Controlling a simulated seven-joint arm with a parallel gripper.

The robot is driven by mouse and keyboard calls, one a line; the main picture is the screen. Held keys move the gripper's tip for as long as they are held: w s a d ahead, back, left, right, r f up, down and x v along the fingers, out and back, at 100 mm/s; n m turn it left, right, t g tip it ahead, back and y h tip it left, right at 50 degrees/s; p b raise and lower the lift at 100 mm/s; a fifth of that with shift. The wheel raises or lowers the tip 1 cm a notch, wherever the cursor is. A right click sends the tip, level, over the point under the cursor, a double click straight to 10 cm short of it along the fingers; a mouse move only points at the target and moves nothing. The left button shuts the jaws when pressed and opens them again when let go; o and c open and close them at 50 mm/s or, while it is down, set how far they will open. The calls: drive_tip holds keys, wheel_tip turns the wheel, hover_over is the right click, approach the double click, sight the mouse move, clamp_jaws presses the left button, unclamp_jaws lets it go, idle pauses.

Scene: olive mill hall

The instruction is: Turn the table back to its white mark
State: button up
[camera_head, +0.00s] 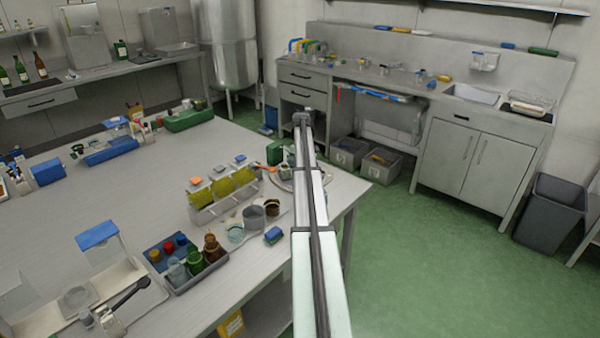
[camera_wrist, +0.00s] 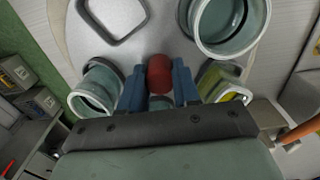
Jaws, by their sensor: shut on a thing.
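The round grey turntable (camera_wrist: 80,35) fills the top of the wrist view. In the head view the turntable (camera_head: 285,185) sits near the right corner of the large table, partly hidden behind my arm. My gripper (camera_wrist: 159,82) has its blue fingers on either side of a red knob (camera_wrist: 159,70) and is shut on it. Glass jars stand around the knob: a large one (camera_wrist: 228,22) at upper right, one (camera_wrist: 96,88) at left and one with yellow (camera_wrist: 224,84) at right. A square frame (camera_wrist: 112,14) is at the top. I cannot make out the white mark.
On the table (camera_head: 120,190), a rack of yellow-filled containers (camera_head: 222,190), a grey cup (camera_head: 254,217) and a tray of bottles (camera_head: 190,262) stand left of my arm. In the wrist view an orange bar (camera_wrist: 300,131) lies at right.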

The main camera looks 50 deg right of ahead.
drive_tip(key=n, duration=0.4)
drive_tip(key=shift+w+n, duration=0.1)
drive_tip(key=shift+n, duration=0.3)
drive_tip(key=n, duration=0.4)
drive_tip(key=shift+n, duration=0.4)
drive_tip(key=o, duration=0.7)
drive_tip(key=shift+r, duration=4)
